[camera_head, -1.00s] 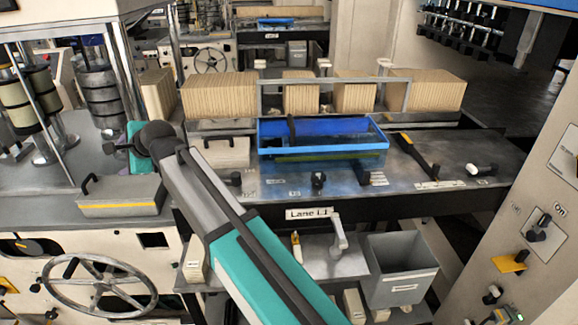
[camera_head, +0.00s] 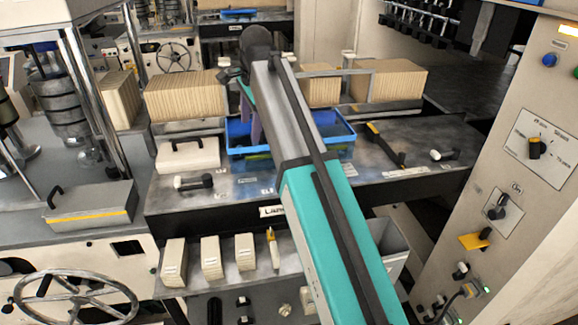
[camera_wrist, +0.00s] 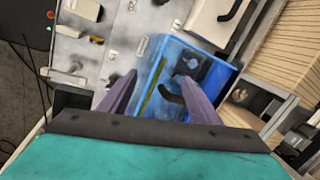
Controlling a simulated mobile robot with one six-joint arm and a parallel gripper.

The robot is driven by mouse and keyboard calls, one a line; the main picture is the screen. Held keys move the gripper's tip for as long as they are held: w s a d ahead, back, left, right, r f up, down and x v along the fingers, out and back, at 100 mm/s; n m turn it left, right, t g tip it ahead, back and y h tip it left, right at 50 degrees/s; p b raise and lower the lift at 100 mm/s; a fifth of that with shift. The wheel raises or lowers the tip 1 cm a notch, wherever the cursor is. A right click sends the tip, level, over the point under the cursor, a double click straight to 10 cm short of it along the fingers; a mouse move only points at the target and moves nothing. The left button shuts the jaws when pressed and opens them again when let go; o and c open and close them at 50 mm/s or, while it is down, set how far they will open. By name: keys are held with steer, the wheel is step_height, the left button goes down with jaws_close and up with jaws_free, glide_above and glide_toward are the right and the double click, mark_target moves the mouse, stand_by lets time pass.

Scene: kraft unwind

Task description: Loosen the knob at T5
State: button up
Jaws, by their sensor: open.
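My gripper (camera_wrist: 158,95) is open, its two purple fingers spread over the blue bin (camera_wrist: 222,72) in the wrist view. Nothing is held between them. In the head view one finger (camera_head: 255,128) shows beside my arm, at the bin (camera_head: 345,140). Several knobs sit on the metal deck: a black-and-white one (camera_head: 193,182) at the left and a white-and-black one (camera_head: 445,155) at the right. My arm hides the deck's middle. In the wrist view a dark knob (camera_wrist: 123,84) lies left of the bin. The labels are too small to read, so I cannot tell which is T5.
A white box with a black handle (camera_head: 188,154) stands left of the blue bin. A black-and-yellow lever (camera_head: 385,145) lies to its right. Stacks of brown board (camera_head: 187,96) stand behind. A control panel (camera_head: 530,150) rises at the right.

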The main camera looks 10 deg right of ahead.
steer(key=s+d+g+h, duration=0.1)
steer(key=s+d, duration=0.3)
steer(key=d, duration=0.5)
steer(key=shift+s+d+g, duration=0.35)
steer(key=shift+d+g, duration=0.05)
steer(key=shift+g, duration=0.5)
steer(key=shift+f, duration=0.15)
steer(key=shift+f+p, duration=2.1)
steer(key=shift+f, duration=4.7)
steer(key=c, duration=1.1)
steer(key=shift+o, duration=0.2)
steer(key=shift+d, duration=0.15)
